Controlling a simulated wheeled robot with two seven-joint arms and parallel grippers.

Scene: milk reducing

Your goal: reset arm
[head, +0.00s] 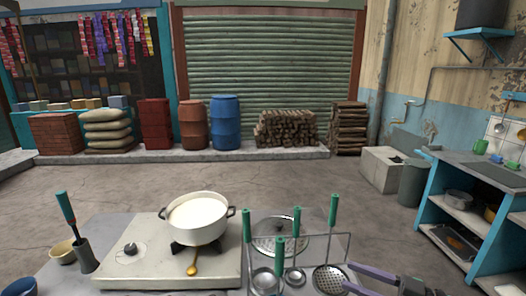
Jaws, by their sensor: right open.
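My right gripper (349,280) comes in at the bottom right, its purple fingers spread apart and pointing left. It is next to the utensil rack, with no object visibly held between the fingers. My left gripper is not in the head view. A white pot (197,217) of milk sits on the burner of the pale stove (135,265). A golden knob or spoon-like piece (193,264) shows at the stove's front.
A wire rack (345,240) holds several green-handled ladles and strainers, with a lid (281,236) behind. At left are a dark holder (85,257) with a green-handled tool and a tan bowl (62,252). A blue shelf unit (425,195) stands right.

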